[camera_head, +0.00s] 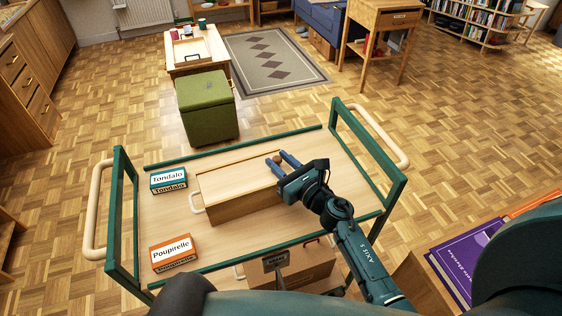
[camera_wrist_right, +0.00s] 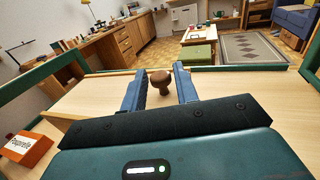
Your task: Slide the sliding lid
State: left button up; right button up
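A long wooden box (camera_head: 240,206) with a pale flat sliding lid (camera_head: 235,178) stands on the cart. A round brown knob (camera_head: 274,163) sits on the lid near its right end; in the right wrist view the knob (camera_wrist_right: 160,79) shows as a dark turned-wood piece. My right gripper (camera_head: 279,158) is open above the lid. Its two blue fingers (camera_wrist_right: 160,88) stand on either side of the knob, with a gap visible on both sides. The gripper and wrist hide the box's right end. My left gripper is not in view.
The wooden cart top (camera_head: 215,242) has green rails. A green-white Tondalo box (camera_head: 169,180) and an orange-white Poupirelle box (camera_head: 174,253) lie left of the wooden box. A green stool (camera_head: 207,108) stands beyond the cart. Purple books (camera_head: 468,262) are at lower right.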

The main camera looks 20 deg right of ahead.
grip_shut()
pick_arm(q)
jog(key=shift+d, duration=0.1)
pick_arm(e)
jog(key=shift+d, duration=0.1)
